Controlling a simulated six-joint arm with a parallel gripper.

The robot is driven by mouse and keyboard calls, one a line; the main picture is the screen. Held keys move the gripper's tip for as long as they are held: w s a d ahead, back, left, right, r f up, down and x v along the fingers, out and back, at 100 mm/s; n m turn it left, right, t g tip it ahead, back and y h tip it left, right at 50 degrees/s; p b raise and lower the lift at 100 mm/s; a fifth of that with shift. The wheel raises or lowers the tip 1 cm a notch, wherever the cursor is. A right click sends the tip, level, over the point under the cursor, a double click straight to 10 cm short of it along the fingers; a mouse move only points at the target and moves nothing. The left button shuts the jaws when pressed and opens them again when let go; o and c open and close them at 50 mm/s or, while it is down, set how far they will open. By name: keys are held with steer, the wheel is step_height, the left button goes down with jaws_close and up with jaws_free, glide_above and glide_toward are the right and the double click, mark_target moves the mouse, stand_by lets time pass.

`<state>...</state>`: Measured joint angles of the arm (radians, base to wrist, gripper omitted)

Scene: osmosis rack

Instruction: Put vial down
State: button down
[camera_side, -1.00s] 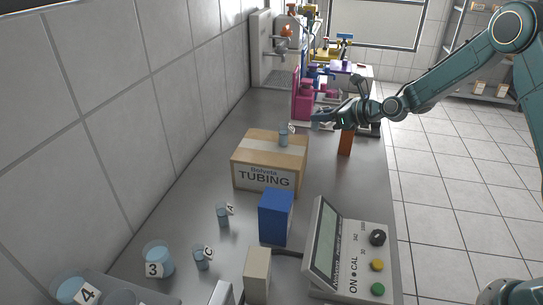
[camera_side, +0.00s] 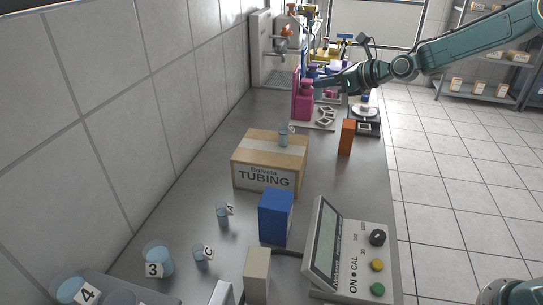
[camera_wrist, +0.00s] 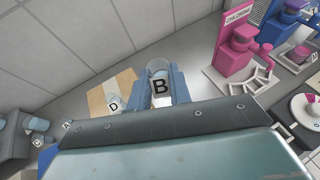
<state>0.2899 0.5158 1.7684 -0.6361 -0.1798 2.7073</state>
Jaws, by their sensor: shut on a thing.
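My gripper (camera_wrist: 159,88) is shut on a clear vial labelled B (camera_wrist: 158,68), seen between its two blue fingers in the wrist view. In the side view my gripper (camera_side: 322,82) is over the far part of the bench, beside the pink chlorine stand (camera_side: 303,102); the held vial cannot be made out there. A vial labelled D (camera_wrist: 114,101) stands on the cardboard tubing box (camera_side: 265,180); it also shows in the side view (camera_side: 283,139). Vials A (camera_side: 222,214) and C (camera_side: 201,259) stand upright on the bench at the near left.
An orange block (camera_side: 347,137) and a scale-like device (camera_side: 366,121) stand at the right edge. A blue box (camera_side: 276,217), a meter (camera_side: 350,255) and beaker 3 (camera_side: 158,259) are nearer. Bare bench (camera_side: 225,140) lies left of the tubing box.

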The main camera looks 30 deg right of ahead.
stand_by(0.3)
steer(key=a+f, duration=0.1)
steer(key=a, duration=1.6)
glide_above(267, 151)
steer(key=shift+g+h, duration=0.3)
steer(key=shift+w+a+f, duration=0.1)
steer(key=shift+f, duration=3.95)
steer(key=c, duration=1.6)
jaws_free()
steer(key=shift+o, duration=0.2)
steer(key=shift+r, duration=0.1)
